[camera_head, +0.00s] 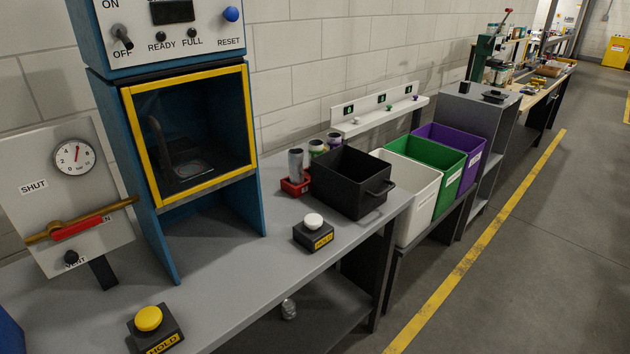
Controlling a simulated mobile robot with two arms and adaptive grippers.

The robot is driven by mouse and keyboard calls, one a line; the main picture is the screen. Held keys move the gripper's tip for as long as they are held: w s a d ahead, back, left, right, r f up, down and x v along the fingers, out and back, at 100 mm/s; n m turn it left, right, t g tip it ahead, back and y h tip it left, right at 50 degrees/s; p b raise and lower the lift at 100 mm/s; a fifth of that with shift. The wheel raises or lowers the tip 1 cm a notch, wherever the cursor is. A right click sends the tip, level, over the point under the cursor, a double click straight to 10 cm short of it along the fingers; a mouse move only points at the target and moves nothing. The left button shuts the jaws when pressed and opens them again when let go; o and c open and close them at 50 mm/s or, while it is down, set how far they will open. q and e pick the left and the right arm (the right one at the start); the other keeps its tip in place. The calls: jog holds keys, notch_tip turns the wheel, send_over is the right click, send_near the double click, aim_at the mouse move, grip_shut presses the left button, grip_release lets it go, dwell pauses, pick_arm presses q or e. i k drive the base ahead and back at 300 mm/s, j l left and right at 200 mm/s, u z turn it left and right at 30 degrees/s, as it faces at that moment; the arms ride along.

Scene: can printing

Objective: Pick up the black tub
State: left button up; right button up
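The black tub (347,188) stands upright on the grey bench near its right end. It is an open-topped box, and a handle sticks out from its right side. Its inside looks dark and empty, though the bottom is hard to see. Neither of my grippers shows in the head view, so where they are relative to the tub cannot be seen.
White (420,185), green (448,160) and purple (462,141) bins stand to the right. A blue machine with a yellow-framed window (190,135) stands left.

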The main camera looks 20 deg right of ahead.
aim_at(352, 182)
jog(key=i+l+u, duration=0.15)
jog(key=l+u, duration=0.25)
jog(key=l, duration=0.65)
jog(key=l+u, duration=0.4)
jog(key=l, duration=0.7)
